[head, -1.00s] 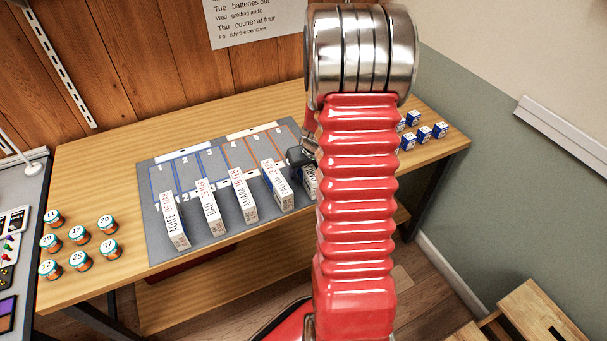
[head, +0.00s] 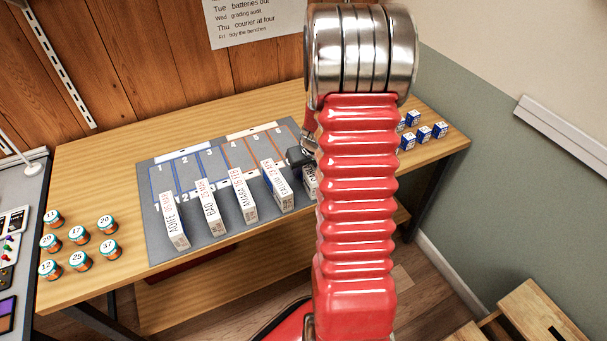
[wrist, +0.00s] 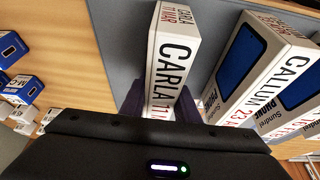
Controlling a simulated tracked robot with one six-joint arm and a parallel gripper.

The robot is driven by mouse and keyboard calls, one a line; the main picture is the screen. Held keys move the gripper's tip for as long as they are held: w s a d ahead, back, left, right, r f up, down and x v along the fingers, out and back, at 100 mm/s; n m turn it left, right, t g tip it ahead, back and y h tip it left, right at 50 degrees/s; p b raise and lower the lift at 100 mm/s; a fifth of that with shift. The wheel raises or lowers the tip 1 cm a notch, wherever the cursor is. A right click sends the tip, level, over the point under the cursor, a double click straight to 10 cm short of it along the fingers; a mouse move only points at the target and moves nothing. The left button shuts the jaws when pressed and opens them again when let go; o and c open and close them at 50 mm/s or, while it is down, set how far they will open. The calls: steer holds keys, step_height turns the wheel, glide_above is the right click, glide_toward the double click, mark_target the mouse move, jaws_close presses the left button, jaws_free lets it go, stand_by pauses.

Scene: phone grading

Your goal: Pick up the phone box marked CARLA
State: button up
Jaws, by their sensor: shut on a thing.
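The white phone box marked CARLA (wrist: 174,60) stands between the jaws of my gripper (wrist: 160,105) in the wrist view. My gripper is shut on it, with a dark finger on either side. In the head view, only a small part of the CARLA box (head: 309,182) shows beside my red arm, which hides the rest. A dark part of my gripper (head: 299,156) shows at the arm's left edge. I cannot tell whether the box is clear of the mat.
The box marked CALLUM (wrist: 262,65) stands close to the right in the wrist view. Boxes marked AMIRA (head: 245,198), BAO (head: 212,208) and AOIFE (head: 175,220) stand along the grey mat (head: 160,245). Several small blue boxes (head: 423,133) and lidded jars (head: 78,234) flank it.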

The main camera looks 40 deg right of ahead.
jaws_close()
step_height(320, 180, up, 10)
stand_by(0.6)
stand_by(0.4)
